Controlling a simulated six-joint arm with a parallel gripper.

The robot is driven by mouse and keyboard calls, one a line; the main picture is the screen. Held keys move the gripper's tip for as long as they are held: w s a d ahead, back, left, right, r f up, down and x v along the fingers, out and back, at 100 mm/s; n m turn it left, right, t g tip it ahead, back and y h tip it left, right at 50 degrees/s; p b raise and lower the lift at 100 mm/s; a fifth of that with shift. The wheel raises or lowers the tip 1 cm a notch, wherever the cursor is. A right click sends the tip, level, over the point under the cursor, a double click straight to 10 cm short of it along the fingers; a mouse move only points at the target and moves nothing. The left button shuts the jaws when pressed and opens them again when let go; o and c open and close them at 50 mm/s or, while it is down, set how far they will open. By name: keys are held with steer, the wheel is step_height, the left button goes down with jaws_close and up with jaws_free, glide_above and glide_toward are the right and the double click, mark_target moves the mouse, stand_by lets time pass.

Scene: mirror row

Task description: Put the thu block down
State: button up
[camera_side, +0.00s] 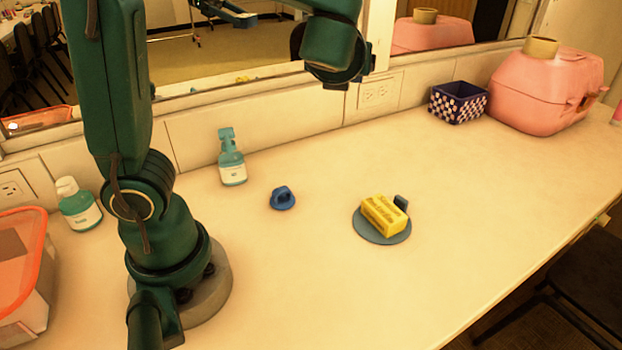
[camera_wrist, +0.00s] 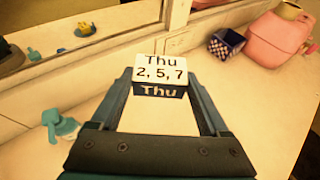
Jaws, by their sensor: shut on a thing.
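The thu block (camera_wrist: 160,70) sits between the tips of my gripper (camera_wrist: 160,88) in the wrist view. Its white face reads "Thu 2, 5, 7" and its dark face reads "Thu". My gripper is shut on it, with pale counter showing between the fingers below it. In the side view only my dark wrist shows at the top, high above the counter; the fingertips and the block cannot be made out there.
A yellow block (camera_side: 380,214) lies on a grey disc (camera_side: 383,238) with a small dark upright piece. A blue knobbed thing (camera_side: 282,199), teal pump bottle (camera_side: 232,160), checkered box (camera_side: 458,102) and pink carrier (camera_side: 545,90) stand on the counter (camera_side: 330,300). A mirror runs behind.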

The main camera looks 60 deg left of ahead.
steer(key=s+d+m+h, duration=0.1)
steer(key=d+m+t, duration=0.1)
steer(key=d, duration=0.1)
steer(key=s+d+m+t+h, duration=0.1)
steer(key=shift+s+d+h, duration=0.25)
steer(key=shift+s+h, duration=0.05)
steer(key=shift+s, duration=0.05)
steer(key=s+f+n+g+h, duration=0.1)
steer(key=s+f+n+g, duration=0.65)
steer(key=n+g, duration=0.45)
steer(key=s+f+n+g+h, duration=0.1)
steer(key=s+f+n+g, duration=0.6)
steer(key=n+g, duration=0.45)
steer(key=n+t+h, duration=0.8)
steer(key=n+h, duration=1)
steer(key=n, duration=0.1)
glide_above(364, 306)
steer(key=shift+g, duration=0.25)
step_height(364, 306, down, 5)
steer(key=shift+a+f, duration=0.1)
steer(key=shift+a, duration=0.05)
steer(key=shift+f, duration=2.05)
